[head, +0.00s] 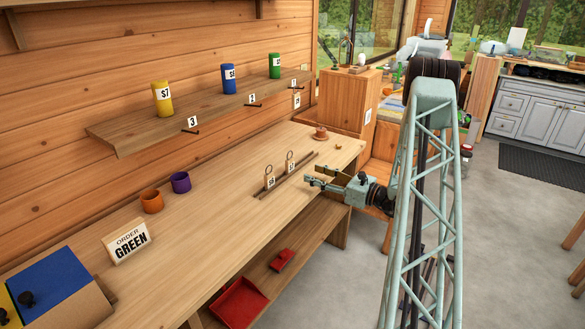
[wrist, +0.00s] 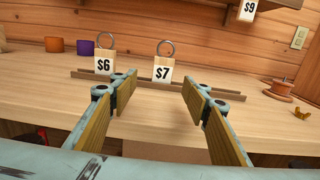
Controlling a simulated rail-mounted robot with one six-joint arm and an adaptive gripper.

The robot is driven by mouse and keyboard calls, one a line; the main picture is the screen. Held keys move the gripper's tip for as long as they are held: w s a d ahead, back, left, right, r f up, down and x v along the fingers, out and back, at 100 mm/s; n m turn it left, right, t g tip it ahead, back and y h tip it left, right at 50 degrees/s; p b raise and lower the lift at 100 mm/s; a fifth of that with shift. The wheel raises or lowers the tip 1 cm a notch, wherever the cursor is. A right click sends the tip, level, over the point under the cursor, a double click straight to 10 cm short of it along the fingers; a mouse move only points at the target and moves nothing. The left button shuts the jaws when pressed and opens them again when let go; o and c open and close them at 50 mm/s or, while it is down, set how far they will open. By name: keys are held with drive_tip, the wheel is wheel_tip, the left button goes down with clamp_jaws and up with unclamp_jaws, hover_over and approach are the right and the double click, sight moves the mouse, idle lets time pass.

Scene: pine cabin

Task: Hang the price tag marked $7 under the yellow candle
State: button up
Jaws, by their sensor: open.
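The $7 price tag (wrist: 162,72) is a small white-faced wooden block with a metal ring on top. It stands upright in a dark slotted rail on the bench, and it also shows in the head view (head: 291,167). My gripper (wrist: 158,88) is open and empty just in front of it; in the wrist view the tag appears between the fingertips, apart from them. The similar $6 tag (wrist: 104,64) stands to its left, near the left finger. The yellow candle (head: 163,100) stands on the wall shelf at the left, above a peg (head: 190,131) marked 3 with no tag on it.
The wall shelf (head: 140,130) also holds a blue candle (head: 229,80) and a green candle (head: 274,67). A $9 tag (wrist: 248,9) hangs at the shelf's right end. Orange (head: 151,202) and purple (head: 180,183) cups and an ORDER GREEN sign (head: 127,241) stand on the bench.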

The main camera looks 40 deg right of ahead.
sight(292, 166)
drive_tip(key=shift+s+d+f, duration=0.1)
drive_tip(key=shift+d+f, duration=0.15)
drive_tip(key=shift+d, duration=0.05)
drive_tip(key=shift+b+x, duration=0.6)
drive_tip(key=shift+x, duration=3.7)
drive_tip(key=shift+b+x, duration=0.7)
drive_tip(key=shift+x, duration=1.9)
drive_tip(key=c, duration=0.9)
